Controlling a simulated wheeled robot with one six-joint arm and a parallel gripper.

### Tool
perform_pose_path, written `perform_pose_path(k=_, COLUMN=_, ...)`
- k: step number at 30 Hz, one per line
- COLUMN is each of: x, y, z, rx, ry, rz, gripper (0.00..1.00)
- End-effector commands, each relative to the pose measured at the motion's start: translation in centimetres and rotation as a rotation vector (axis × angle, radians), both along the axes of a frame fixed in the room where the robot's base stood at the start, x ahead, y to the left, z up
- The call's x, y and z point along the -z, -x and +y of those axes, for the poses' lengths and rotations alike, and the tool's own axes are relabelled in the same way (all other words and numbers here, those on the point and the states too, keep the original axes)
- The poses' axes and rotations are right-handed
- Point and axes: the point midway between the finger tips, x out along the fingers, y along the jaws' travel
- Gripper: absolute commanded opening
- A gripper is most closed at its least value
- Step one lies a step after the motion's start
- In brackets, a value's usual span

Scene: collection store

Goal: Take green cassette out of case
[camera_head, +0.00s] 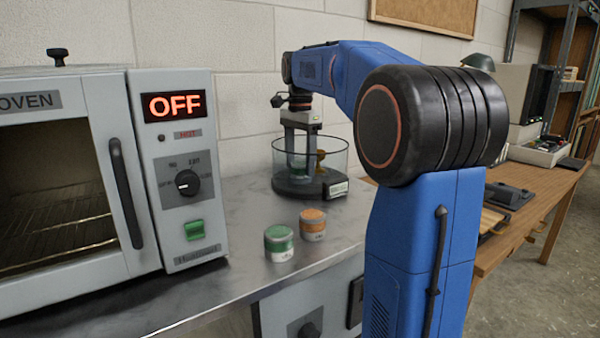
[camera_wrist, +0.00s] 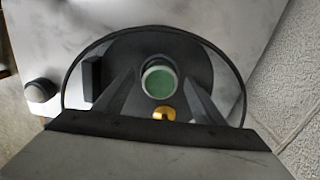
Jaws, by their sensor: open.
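The case appears to be the clear round glass vessel on a black base (camera_head: 325,187), standing on the steel counter; its top is open. In the wrist view its rim (camera_wrist: 64,90) arcs around a dark floor. A round green-topped piece (camera_wrist: 160,82), apparently the green cassette, sits inside it. My gripper (camera_head: 300,172) reaches down into the vessel from above. In the wrist view the open fingers of my gripper (camera_wrist: 160,90) lie on either side of the green piece, with gaps visible. Whether they touch it cannot be told in the head view.
A green-banded tub (camera_head: 279,243) and an orange-banded tub (camera_head: 313,225) stand on the counter (camera_head: 235,290) in front of the vessel. A brass-coloured part (camera_wrist: 164,114) is inside the vessel. An oven (camera_head: 170,170) reading OFF stands left. A wall rises behind.

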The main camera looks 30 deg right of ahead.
Motion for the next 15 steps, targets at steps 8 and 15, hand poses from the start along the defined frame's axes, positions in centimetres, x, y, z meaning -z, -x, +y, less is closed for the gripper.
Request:
perform_pose_path(k=8, x=-0.02, y=0.0, z=0.0, rx=0.0, ry=0.0, rz=0.0, gripper=0.18)
perform_pose_path(k=15, x=-0.1, y=0.0, z=0.0, rx=0.0, ry=0.0, rz=0.0, gripper=0.18)
